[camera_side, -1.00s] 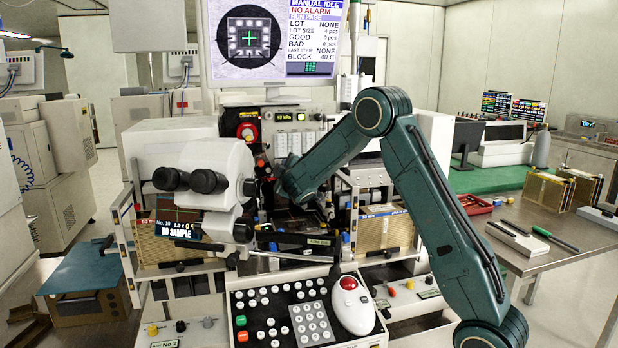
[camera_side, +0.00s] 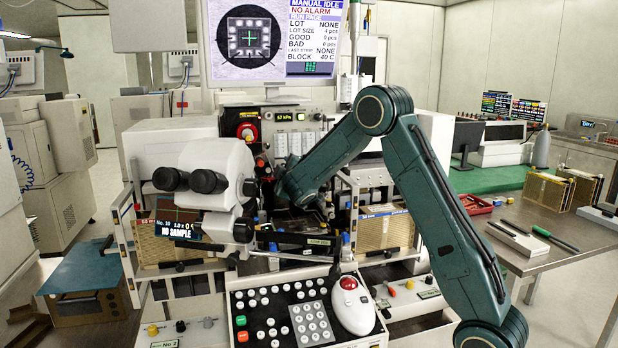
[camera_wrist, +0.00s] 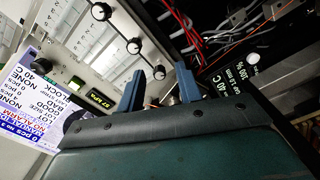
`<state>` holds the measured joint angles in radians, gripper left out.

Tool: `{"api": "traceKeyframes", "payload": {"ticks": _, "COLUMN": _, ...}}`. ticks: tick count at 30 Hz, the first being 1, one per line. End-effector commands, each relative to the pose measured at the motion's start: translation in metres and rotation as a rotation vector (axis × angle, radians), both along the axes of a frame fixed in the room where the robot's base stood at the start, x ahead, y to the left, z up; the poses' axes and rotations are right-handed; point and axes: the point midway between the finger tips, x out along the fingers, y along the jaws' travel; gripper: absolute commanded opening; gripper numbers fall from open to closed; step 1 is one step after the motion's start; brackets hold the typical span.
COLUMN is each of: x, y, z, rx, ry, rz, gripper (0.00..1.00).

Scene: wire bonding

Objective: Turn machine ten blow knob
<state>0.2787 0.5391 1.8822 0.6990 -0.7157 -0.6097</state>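In the wrist view, several black knobs with pale faces sit in a row on a light panel: one at the top (camera_wrist: 102,11), one in the middle (camera_wrist: 135,47), and one lowest (camera_wrist: 160,72). I cannot read which is the blow knob. My gripper (camera_wrist: 160,67) shows as two blue fingers spread apart, with the lowest knob appearing between their tips. There are gaps at both sides of it, and I cannot tell its depth from the fingers. In the side view, my arm reaches behind the microscope (camera_side: 205,160), and the fingertips are hard to make out there.
The machine's front panel (camera_side: 270,130) has a red round switch (camera_side: 247,131) and a green pressure display (camera_side: 290,117). A screen (camera_wrist: 35,110) lies left of my gripper in the wrist view. Red wires (camera_wrist: 190,35) hang at the upper right. The keypad console (camera_side: 285,315) stands below.

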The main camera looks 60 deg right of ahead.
Motion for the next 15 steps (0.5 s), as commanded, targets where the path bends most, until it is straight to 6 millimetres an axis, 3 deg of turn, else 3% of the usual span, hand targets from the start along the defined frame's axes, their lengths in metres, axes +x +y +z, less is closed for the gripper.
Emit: {"api": "traceKeyframes", "payload": {"ticks": 15, "x": -0.043, "y": 0.045, "z": 0.001, "rx": -0.001, "ry": 0.001, "rz": 0.002, "gripper": 0.35}}
